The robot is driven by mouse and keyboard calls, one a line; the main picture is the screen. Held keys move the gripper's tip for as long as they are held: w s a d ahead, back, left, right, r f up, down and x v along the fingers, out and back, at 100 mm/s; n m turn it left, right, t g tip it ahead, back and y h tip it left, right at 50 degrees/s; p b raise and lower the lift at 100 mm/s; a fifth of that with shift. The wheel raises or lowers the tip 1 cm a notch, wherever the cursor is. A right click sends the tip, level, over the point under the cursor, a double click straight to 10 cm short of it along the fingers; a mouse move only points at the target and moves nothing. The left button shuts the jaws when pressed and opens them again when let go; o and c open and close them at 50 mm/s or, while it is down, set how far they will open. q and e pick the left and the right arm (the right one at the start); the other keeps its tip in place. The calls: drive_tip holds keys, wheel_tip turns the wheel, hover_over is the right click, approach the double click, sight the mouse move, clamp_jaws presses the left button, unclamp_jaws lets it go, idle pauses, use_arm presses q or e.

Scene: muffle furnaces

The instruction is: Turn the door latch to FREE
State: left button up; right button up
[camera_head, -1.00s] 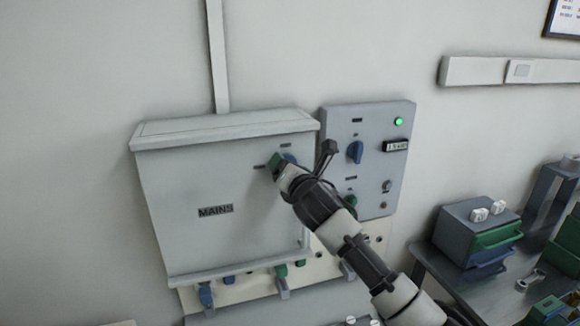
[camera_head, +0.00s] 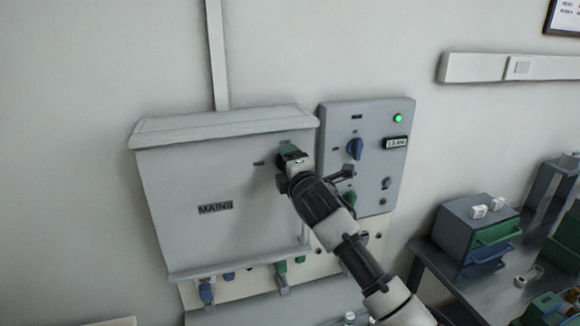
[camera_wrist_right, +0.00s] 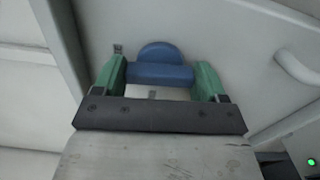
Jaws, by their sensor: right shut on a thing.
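The grey MAINS cabinet (camera_head: 200,235) is on the wall, with its door facing me. The blue door latch (camera_wrist_right: 160,68) shows in the right wrist view, between the green fingers of my right gripper (camera_wrist_right: 162,76). My right gripper (camera_head: 288,156) is shut on the latch at the door's upper right in the head view, where gripper and arm mostly hide the latch. Small dark labels sit to the left of it and above it, too small to read. My left gripper is in neither view.
Clips hang below the cabinet. A bench (camera_head: 465,285) with drawer boxes (camera_head: 475,235) is at the right.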

drive_tip(key=shift+m, duration=0.7)
drive_tip(key=o, duration=0.9)
drive_tip(key=shift+b+v, duration=1.9)
drive_tip(key=shift+v, duration=3.5)
